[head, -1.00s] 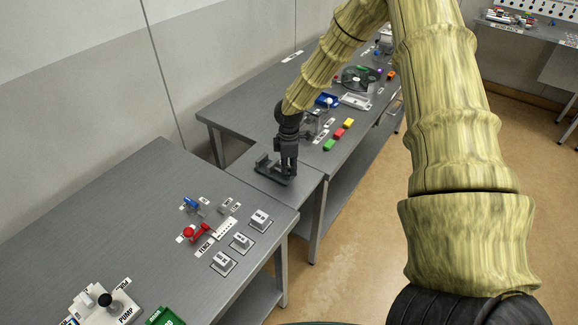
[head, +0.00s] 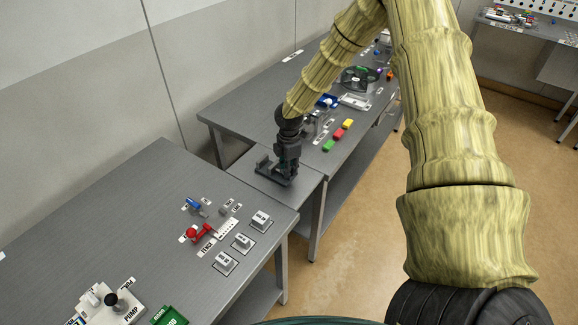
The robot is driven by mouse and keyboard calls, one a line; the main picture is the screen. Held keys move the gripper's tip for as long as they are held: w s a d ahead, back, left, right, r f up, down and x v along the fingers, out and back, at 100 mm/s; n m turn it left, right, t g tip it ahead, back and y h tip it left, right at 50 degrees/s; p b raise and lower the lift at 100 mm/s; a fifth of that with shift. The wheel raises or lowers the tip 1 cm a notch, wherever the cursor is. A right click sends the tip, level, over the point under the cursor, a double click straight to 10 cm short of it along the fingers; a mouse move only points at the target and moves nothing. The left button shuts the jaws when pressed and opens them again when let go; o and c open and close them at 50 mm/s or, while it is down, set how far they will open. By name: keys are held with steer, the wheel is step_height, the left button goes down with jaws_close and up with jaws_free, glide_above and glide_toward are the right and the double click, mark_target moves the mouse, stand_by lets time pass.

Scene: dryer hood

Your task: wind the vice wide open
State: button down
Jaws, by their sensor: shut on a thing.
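A small dark grey vice (head: 266,167) stands on the low grey bench section between the two larger benches. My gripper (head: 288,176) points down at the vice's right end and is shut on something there. The gripped part is mostly hidden by the fingers. It looks like the vice's handle, but it is too small to tell for sure. The jaw gap cannot be made out clearly.
The near bench (head: 120,220) holds a red clamp (head: 198,233), a blue-handled part (head: 193,203), several grey labelled blocks and a pump (head: 110,303). Green, red and yellow blocks (head: 338,134) lie on the far bench. The floor at right is clear.

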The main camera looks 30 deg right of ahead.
steer(key=shift+w, duration=0.1)
steer(key=shift+n+p, duration=0.65)
steer(key=shift+n, duration=0.55)
steer(key=shift+r, duration=0.1)
steer(key=shift+n+p, duration=0.3)
steer(key=shift+n, duration=0.1)
steer(key=shift+n+p, duration=0.3)
steer(key=shift+n, duration=0.5)
steer(key=c, duration=1.3)
jaws_free()
steer(key=shift+c, duration=0.2)
